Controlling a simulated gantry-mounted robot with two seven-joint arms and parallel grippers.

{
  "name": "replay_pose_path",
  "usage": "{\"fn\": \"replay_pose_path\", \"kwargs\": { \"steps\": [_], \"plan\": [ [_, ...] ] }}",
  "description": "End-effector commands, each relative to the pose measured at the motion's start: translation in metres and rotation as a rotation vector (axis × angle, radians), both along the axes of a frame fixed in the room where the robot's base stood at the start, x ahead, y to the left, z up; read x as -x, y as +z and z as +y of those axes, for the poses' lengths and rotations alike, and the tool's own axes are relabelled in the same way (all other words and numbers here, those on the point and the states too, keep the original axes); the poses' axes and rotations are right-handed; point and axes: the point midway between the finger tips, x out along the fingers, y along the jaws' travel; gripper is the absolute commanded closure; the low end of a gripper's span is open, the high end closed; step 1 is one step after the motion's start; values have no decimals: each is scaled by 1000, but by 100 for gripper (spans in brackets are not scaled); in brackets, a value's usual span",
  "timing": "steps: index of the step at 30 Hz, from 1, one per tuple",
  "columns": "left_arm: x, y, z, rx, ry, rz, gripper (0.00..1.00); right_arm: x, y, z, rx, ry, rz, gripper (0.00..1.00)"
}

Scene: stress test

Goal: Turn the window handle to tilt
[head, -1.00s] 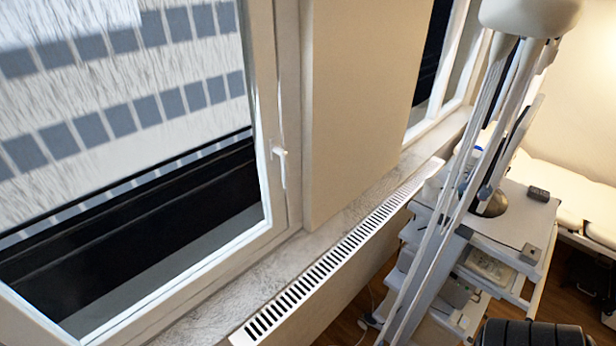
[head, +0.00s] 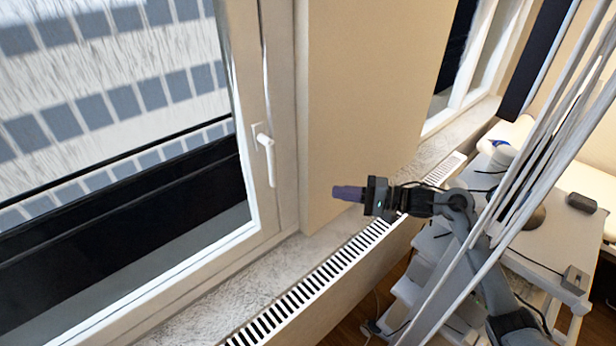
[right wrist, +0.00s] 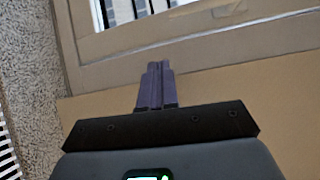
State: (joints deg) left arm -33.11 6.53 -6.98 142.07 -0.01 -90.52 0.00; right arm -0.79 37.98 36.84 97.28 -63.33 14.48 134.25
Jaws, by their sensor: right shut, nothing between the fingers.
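The white window handle (head: 268,158) is on the right side of the window frame (head: 262,105) in the head view. Its grip hangs straight down. My right gripper (head: 336,193) is shut and empty, to the right of and a little below the handle, in front of the beige wall pier. It points left and is apart from the handle. In the right wrist view its purple fingers (right wrist: 154,68) are together, with the window frame beyond them. I cannot make out the handle there. My left gripper is not in view.
A stone sill (head: 212,305) with a slotted white grille (head: 300,300) runs below the window and pier. The beige wall pier (head: 365,90) stands right of the window. A white trolley (head: 535,235) with items on it stands at the right.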

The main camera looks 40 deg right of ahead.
Motion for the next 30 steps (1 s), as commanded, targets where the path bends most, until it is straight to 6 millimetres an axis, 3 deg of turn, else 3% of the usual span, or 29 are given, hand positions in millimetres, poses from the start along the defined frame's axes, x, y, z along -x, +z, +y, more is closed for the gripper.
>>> {"fn": "replay_pose_path", "kwargs": {
  "steps": [3, 7, 22, 30],
  "plan": [
    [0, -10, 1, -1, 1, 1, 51, -7, 27, -11, 31, -14, -62, 100],
    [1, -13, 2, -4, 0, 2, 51, -10, 38, -12, 39, -14, -85, 100],
    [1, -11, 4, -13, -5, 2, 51, -14, 41, -10, 38, -15, -91, 100],
    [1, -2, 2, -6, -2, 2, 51, -39, 43, 7, 37, -14, -92, 100]
  ]
}}
